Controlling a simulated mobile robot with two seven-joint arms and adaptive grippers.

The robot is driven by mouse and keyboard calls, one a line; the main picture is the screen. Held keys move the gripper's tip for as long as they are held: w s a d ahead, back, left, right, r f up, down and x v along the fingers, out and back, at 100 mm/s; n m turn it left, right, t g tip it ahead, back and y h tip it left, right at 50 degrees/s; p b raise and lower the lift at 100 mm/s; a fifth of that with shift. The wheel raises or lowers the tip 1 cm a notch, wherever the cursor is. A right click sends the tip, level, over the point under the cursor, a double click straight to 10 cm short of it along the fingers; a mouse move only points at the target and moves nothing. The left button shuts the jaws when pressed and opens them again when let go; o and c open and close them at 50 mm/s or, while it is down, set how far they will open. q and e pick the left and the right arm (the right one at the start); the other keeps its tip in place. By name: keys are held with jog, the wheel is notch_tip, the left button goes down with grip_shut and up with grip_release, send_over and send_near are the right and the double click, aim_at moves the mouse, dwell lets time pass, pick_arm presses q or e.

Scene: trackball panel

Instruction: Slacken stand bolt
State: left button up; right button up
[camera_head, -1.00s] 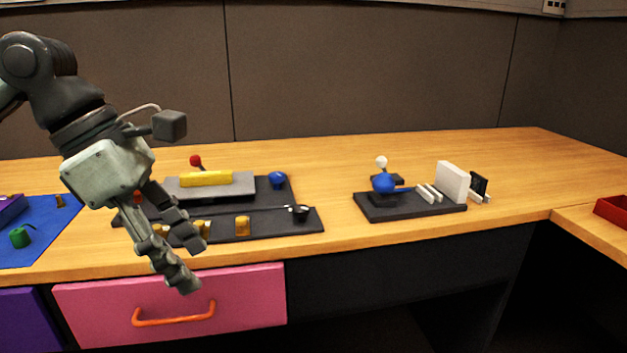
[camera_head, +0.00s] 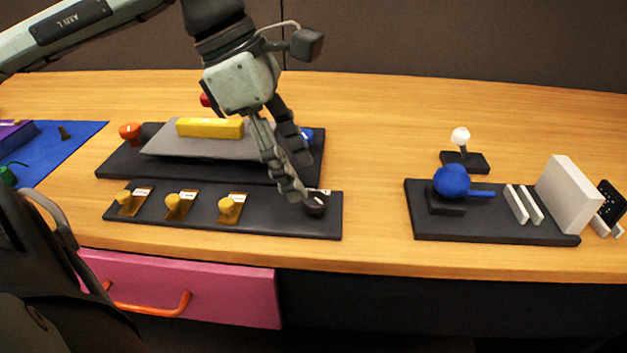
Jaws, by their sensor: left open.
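My left gripper (camera_head: 299,178) is open and points down over the right end of the front dark panel (camera_head: 270,225). One fingertip is right beside a black round knob (camera_head: 316,205) on that panel; I cannot tell whether they touch. Behind is a dark base (camera_head: 115,172) with a tilted grey plate (camera_head: 165,145), a yellow bar (camera_head: 205,127), an orange knob (camera_head: 130,131) at left, and a blue knob (camera_head: 307,134) at right, partly hidden by my fingers. A red knob (camera_head: 205,100) shows behind. I cannot tell which part is the stand bolt. My right gripper is not in view.
Several yellow knobs (camera_head: 228,207) stand on the front panel. At right, a black board (camera_head: 490,228) carries a blue ball (camera_head: 452,181) and a white block (camera_head: 570,194). A white-topped joystick (camera_head: 461,137) stands behind. A dark shape fills the lower left. Wood between the panels is clear.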

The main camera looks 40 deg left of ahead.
aim_at(313, 198)
pick_arm(q)
jog(key=x, duration=0.3)
jog(key=shift+f, duration=0.4)
jog(key=shift+w+d+f, duration=0.2)
jog(key=shift+f, duration=0.05)
jog(key=shift+c, duration=0.6)
jog(key=c, duration=1)
jog(key=shift+c, duration=0.2)
